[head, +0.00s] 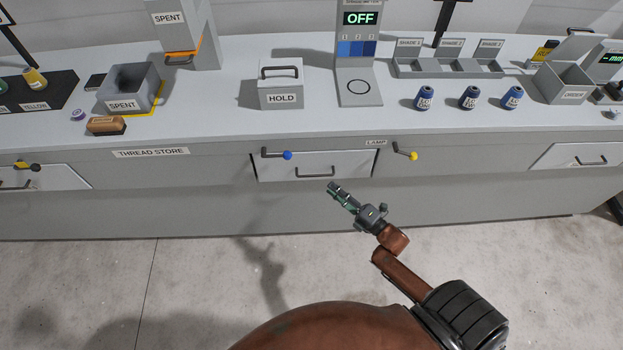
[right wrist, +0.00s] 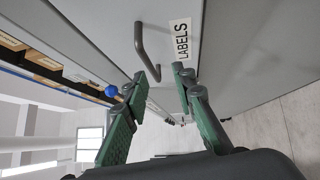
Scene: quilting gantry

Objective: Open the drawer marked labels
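The middle drawer (head: 350,164) has a pale front with a dark bar handle (head: 315,174). Its sign is not readable in the head view. In the right wrist view a sign reading LABELS (right wrist: 181,42) sits on a grey front beside a bar handle (right wrist: 140,45). My right gripper (head: 332,186) is just in front of this drawer, slightly right of and below the handle. In the right wrist view its green fingers (right wrist: 168,72) are apart and empty, with the tips close to the handle. Contact cannot be told. My left gripper is out of view.
A lever with a blue knob (head: 287,155) sticks out above the drawer's left part; the knob also shows in the right wrist view (right wrist: 111,90). A yellow-knobbed lever (head: 412,155) is to the right. The HOLD box (head: 281,98) stands on the worktop above. Floor in front is clear.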

